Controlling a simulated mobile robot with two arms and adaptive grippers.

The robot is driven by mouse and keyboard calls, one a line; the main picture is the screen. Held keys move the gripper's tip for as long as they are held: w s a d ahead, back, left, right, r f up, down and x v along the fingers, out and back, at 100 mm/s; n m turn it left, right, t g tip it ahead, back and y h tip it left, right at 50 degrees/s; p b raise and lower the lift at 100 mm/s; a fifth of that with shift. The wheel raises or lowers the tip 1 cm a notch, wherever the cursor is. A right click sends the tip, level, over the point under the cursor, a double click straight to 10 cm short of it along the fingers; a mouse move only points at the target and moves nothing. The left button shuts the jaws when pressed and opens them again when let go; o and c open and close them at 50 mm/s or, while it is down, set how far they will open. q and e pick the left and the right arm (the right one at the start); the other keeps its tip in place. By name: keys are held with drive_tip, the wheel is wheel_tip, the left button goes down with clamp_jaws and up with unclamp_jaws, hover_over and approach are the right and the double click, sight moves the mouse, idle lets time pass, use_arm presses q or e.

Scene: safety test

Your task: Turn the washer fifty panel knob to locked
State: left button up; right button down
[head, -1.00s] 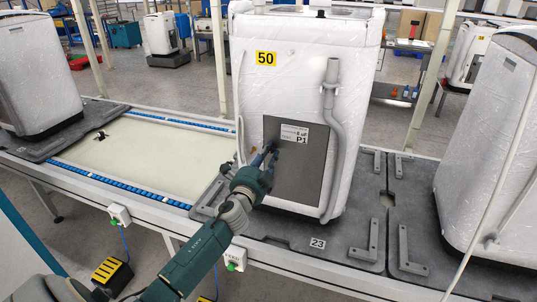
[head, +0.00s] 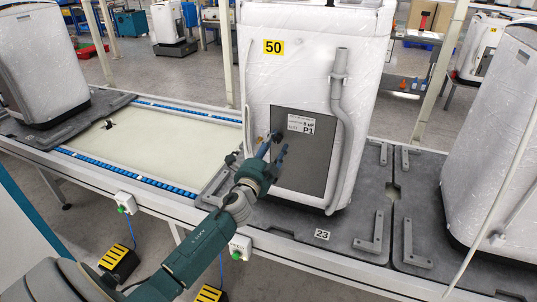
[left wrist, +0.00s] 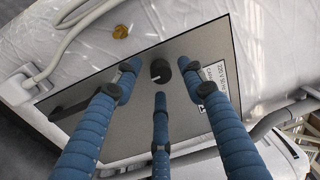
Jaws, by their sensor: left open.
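The washer (head: 300,75) with the yellow 50 label stands wrapped in clear film on a dark pallet. Its grey panel (head: 303,172) carries a white P1 sticker. The black round knob (left wrist: 160,71) sits on this panel, with a small pale mark on its face. In the head view the knob (head: 277,137) is a small dark spot just above my fingertips. My left gripper (head: 271,150) is open in front of the panel. In the left wrist view its three blue fingers (left wrist: 158,78) are spread around the knob, with gaps visible. Contact cannot be told. My right gripper is not in view.
A grey hose (head: 337,120) runs down the washer right of the panel. Another wrapped machine (head: 495,150) stands at right, and one (head: 40,65) at far left. Metal brackets (head: 370,235) rise from the pallet.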

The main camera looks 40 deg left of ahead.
use_arm(q)
drive_tip(key=v, duration=1.1)
drive_tip(key=shift+s, duration=0.15)
